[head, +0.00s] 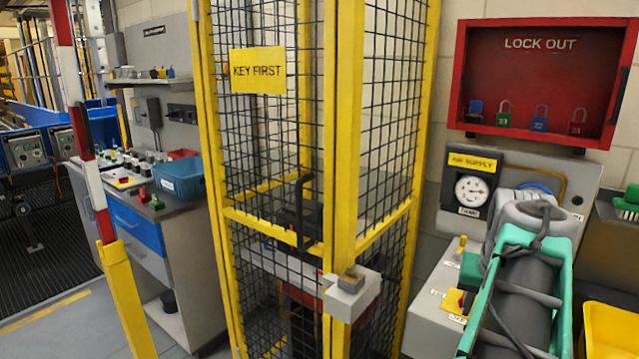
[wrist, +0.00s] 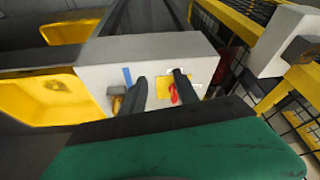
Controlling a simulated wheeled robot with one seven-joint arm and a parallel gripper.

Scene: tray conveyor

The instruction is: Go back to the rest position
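My gripper (wrist: 159,78) shows in the wrist view as two dark fingers with a gap between them, and nothing is visible in the gap. The fingers reach over a pale panel (wrist: 95,75). A red knob (wrist: 174,94) on a yellow plate stands close to the right finger; I cannot tell whether they touch.
A yellow-framed mesh cage (head: 345,150) with a "KEY FIRST" sign stands left of my arm. A red lock-out cabinet (head: 545,80) with several padlocks hangs behind, above a pressure gauge (head: 471,190). A yellow bin (head: 610,325) stands at right. A workbench (head: 180,225) stands at left.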

